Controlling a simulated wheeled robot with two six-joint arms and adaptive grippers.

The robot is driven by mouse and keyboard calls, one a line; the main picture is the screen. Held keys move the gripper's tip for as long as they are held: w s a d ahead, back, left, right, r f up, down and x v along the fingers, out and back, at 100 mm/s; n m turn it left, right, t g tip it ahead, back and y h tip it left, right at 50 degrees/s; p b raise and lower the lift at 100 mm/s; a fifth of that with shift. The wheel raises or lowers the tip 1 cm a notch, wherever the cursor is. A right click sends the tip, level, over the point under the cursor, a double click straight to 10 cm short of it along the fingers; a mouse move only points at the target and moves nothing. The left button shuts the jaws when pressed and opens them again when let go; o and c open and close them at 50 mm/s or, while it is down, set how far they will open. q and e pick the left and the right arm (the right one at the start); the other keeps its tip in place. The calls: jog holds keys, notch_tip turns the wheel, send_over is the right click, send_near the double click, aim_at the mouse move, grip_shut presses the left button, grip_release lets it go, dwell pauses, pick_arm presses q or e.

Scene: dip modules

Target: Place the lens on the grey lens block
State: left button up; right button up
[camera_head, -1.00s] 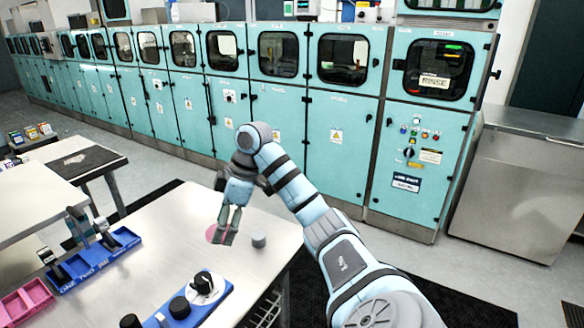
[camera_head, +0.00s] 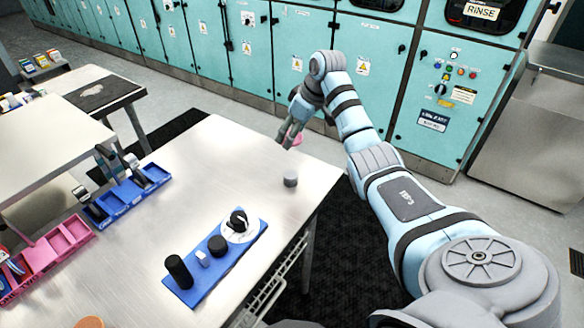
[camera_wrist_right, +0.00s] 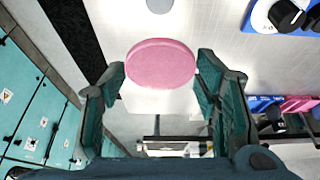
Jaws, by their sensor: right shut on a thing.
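The lens is a pink disc (camera_wrist_right: 160,63), seen between the two fingertips of my right gripper (camera_wrist_right: 160,75) in the right wrist view. The right gripper (camera_head: 289,138) is shut on its edges. In the head view the lens (camera_head: 298,139) is partly hidden by the fingers, near the table's far right edge. The grey lens block (camera_head: 290,179) is a small upright cylinder on the table, apart from the lens and nearer to the camera. The block shows at the top edge of the wrist view (camera_wrist_right: 159,5). My left gripper is not in view.
A blue board (camera_head: 217,257) with a dial and black knobs lies on the table (camera_head: 150,240) nearer to the camera. Blue trays (camera_head: 128,198) and pink trays (camera_head: 55,248) line the left side. Teal cabinets (camera_head: 305,70) stand behind. The table around the block is clear.

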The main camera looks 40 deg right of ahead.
aim_at(290, 174)
notch_tip(290, 174, down, 14)
jog(key=shift+r+b, duration=0.25)
jog(key=shift+b, duration=0.05)
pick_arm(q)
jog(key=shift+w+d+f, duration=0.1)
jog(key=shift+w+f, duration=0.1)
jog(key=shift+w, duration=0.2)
pick_arm(e)
jog(key=shift+d, duration=0.1)
jog(key=shift+f, duration=0.1)
jog(key=o, duration=0.9)
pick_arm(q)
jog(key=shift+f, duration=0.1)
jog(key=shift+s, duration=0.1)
